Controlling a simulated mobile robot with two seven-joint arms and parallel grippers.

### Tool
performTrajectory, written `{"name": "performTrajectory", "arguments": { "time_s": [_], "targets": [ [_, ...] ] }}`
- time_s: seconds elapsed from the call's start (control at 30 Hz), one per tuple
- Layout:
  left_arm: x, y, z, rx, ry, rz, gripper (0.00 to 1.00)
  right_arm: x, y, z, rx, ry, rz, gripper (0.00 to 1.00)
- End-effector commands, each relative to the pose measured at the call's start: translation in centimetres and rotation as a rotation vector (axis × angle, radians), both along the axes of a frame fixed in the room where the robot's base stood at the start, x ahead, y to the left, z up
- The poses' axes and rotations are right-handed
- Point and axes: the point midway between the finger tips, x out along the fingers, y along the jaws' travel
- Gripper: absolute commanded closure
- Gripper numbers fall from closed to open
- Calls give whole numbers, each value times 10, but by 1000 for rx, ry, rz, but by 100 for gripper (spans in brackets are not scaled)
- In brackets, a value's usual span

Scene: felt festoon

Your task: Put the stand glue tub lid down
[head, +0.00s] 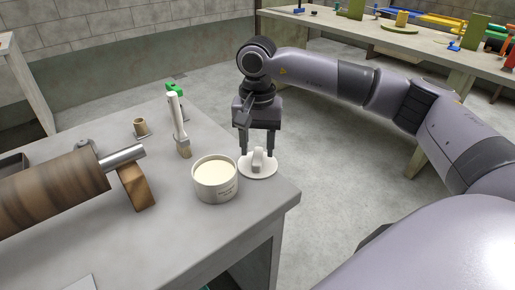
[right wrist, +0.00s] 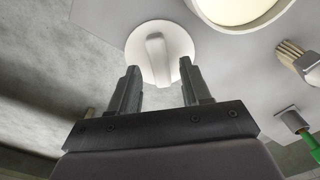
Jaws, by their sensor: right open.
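The white glue tub lid (head: 257,170) is a round disc with a raised bar handle. It lies near the table's right corner, beside the glue tub. The glue tub (head: 215,184) is white, open on top and full of cream-coloured glue. My right gripper (head: 257,152) is open, just above and behind the lid, its fingers pointing down. In the right wrist view the lid (right wrist: 160,50) shows beyond the fingertips, with its handle between them; I cannot tell whether they touch it. The tub (right wrist: 236,12) shows there at the top right. My left gripper is not in view.
A large brown roller (head: 55,190) rests on a wooden support (head: 136,187) at the left. The table's right edge is close to the lid.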

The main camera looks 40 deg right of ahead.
Motion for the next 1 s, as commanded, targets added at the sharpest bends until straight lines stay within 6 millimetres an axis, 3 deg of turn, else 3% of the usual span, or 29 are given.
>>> {"name": "performTrajectory", "arguments": {
  "time_s": [0.3,0.5,1.0],
  "targets": [
    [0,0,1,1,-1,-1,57,1,1,70,2,-4,0,52],
    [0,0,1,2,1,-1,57,0,0,98,2,-1,1,52],
    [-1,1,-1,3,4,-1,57,0,0,106,1,1,1,52]
  ]
}}
